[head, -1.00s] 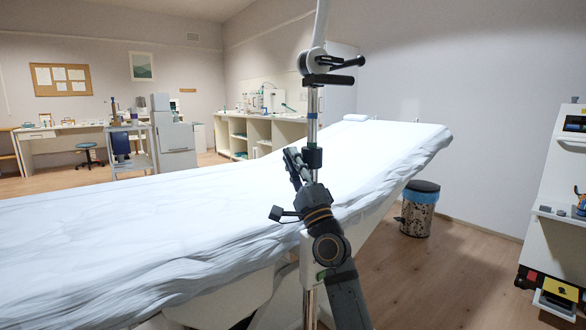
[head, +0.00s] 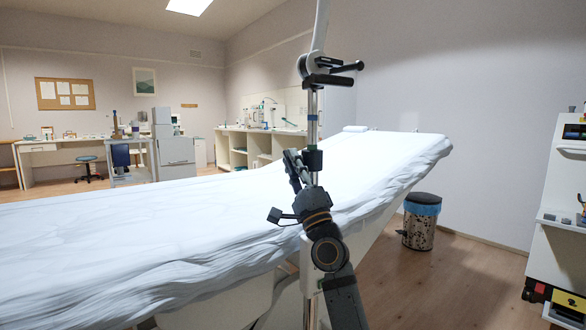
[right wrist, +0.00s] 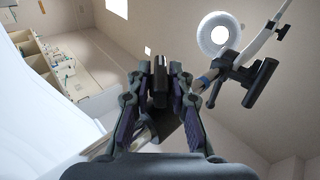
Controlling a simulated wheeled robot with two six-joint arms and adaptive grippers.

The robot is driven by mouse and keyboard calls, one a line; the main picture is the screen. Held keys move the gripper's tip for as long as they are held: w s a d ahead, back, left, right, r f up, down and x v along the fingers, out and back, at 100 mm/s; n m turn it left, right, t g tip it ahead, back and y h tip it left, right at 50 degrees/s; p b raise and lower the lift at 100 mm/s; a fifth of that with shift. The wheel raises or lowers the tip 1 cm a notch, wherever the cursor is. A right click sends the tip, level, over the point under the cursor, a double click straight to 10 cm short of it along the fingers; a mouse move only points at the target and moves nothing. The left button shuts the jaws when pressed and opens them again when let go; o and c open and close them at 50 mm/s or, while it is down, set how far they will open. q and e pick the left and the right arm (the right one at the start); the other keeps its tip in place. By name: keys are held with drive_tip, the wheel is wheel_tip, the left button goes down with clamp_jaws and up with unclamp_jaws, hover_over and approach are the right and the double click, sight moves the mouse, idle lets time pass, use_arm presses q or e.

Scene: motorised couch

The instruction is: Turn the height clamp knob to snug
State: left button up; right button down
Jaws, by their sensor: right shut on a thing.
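My right gripper (head: 292,168) comes up from below beside an upright metal pole and is shut at the clamp on it. In the right wrist view its fingers (right wrist: 160,88) are closed on a dark piece, the height clamp knob (right wrist: 160,74). In the head view the fingers largely hide the knob. How far the knob is turned cannot be told. My left gripper is not in view.
A black side handle (head: 346,67) sticks out of the joint above. The couch (head: 150,220) with a white sheet lies behind and left of the pole. A pedal bin (head: 420,222) stands on the floor to the right, and a white cabinet (head: 560,200) at the right edge. Floor between them is clear.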

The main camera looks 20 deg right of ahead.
idle(0.7)
drive_tip(key=c, duration=1.2)
unclamp_jaws()
drive_tip(key=shift+f, duration=0.1)
drive_tip(key=v, duration=1.2)
